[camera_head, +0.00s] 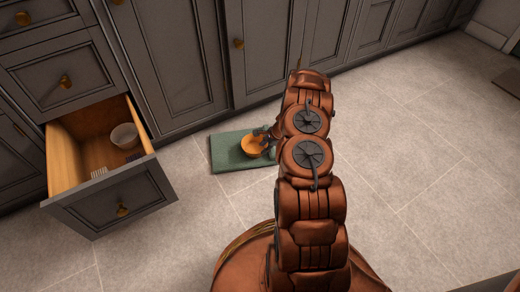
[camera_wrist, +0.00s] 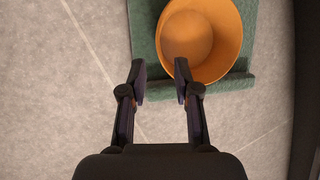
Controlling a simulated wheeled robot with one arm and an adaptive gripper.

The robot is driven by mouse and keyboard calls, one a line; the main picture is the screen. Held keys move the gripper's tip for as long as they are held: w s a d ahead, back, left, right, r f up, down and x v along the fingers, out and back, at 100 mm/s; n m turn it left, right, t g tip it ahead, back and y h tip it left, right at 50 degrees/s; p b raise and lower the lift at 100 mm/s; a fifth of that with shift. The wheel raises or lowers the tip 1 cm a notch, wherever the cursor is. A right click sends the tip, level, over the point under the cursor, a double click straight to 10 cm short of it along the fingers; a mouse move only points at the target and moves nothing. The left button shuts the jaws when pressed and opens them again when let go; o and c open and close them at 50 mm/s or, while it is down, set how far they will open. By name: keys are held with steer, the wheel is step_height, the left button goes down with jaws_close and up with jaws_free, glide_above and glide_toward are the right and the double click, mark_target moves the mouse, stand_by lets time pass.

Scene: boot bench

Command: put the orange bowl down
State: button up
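The orange bowl (camera_head: 252,146) is over the green mat (camera_head: 226,153) on the floor and looks upright. In the wrist view the bowl (camera_wrist: 208,42) opens toward the camera, with the mat (camera_wrist: 143,22) behind it. My gripper (camera_wrist: 160,70) is open, with a clear gap between its fingers. The right fingertip overlaps the bowl's near left rim in the picture; whether it touches cannot be told. The left fingertip is clear of the bowl, left of it. In the head view my arm hides part of the mat, and the gripper's fingers are small beside the bowl.
An open drawer (camera_head: 112,201) at left juts out over the floor, holding a pale bowl (camera_head: 124,136) and a small white slotted item (camera_head: 98,174). Grey cabinets (camera_head: 165,60) line the back. The tiled floor (camera_head: 430,170) at right is clear.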

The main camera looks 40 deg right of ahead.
steer(key=w+a+r+n+g+y, duration=0.1)
steer(key=a+r+n, duration=0.2)
steer(key=a+r, duration=0.5)
steer(key=a+r+n+y, duration=0.1)
steer(key=a+r+n, duration=0.3)
steer(key=r, duration=0.7)
steer(key=s+a+r+n+g, duration=0.2)
steer(key=s+a+r+n, duration=0.4)
steer(key=a+r, duration=0.65)
steer(key=s+a+r+n+g, duration=0.1)
steer(key=s+a+r+n, duration=0.15)
steer(key=s, duration=0.25)
steer(key=s+a+r+n+g+h, duration=0.1)
steer(key=s+a+r, duration=0.25)
steer(key=s, duration=0.25)
steer(key=s+a+r+n+g, duration=0.1)
steer(key=s+a+r+n, duration=0.1)
steer(key=s+r, duration=0.25)
steer(key=s+d+r+n+g+h, duration=0.1)
steer(key=s+n+h, duration=0.1)
steer(key=s, duration=0.7)
steer(key=s+d+r+n+h, duration=0.1)
steer(key=s+r+n+h, duration=0.1)
steer(key=s, duration=0.8)
steer(key=shift+s+r+g+p, duration=0.15)
steer(key=shift+r+g+p, duration=0.05)
steer(key=shift+g+p, duration=0.2)
steer(key=shift+d+n, duration=0.1)
steer(key=shift+n, duration=0.15)
